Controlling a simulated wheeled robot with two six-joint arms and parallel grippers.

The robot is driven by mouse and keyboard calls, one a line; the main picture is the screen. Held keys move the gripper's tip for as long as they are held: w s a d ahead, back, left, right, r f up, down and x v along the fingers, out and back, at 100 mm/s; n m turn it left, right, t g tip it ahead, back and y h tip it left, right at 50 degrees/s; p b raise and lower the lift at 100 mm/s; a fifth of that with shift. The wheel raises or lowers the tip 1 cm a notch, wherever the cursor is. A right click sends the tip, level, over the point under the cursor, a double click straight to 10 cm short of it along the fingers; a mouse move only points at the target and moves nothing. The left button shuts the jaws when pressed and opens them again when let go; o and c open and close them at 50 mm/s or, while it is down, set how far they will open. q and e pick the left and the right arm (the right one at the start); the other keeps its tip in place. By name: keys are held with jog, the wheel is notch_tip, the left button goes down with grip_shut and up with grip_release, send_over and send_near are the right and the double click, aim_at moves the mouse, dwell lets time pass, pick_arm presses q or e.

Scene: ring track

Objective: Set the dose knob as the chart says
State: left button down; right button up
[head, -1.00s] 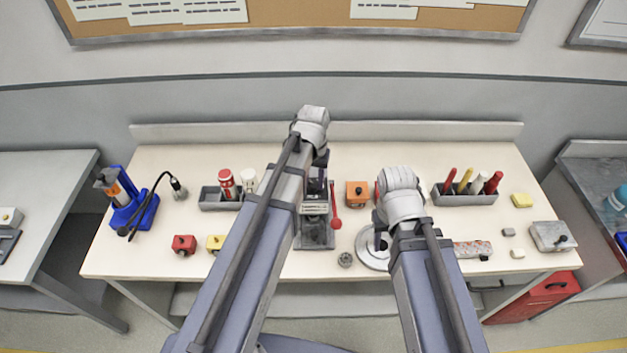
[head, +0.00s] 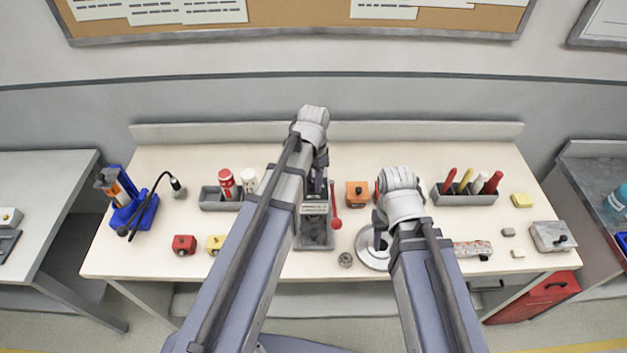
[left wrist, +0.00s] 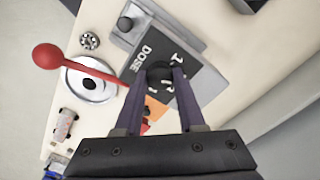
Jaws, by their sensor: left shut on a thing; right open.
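The black dose knob (left wrist: 160,71) sits on a dark panel (left wrist: 146,60) with white "DOSE" lettering and numerals. In the left wrist view the two fingers of my left gripper (left wrist: 160,84) are closed on the knob from both sides. The fingers cover part of the dial, so I cannot read the setting. In the head view my left gripper (head: 318,183) is over the back of the grey dose device (head: 314,234), and the knob is hidden there. My right gripper (head: 381,240) is open over a round metal dish (head: 366,256), partly hidden by its wrist.
A red ball-ended lever (head: 335,222) is at the device's right, with an orange block (head: 357,194) beyond. A small metal gear-like part (head: 345,259) lies in front. Papers (head: 212,10) hang on the corkboard, their text unreadable. The bench's back strip is clear.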

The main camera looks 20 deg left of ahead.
dwell(0.4)
pick_arm(q)
jog(key=c, duration=0.5)
grip_release()
notch_tip(320, 180, up, 8)
jog(key=p, duration=0.8)
jog(key=shift+f, duration=0.1)
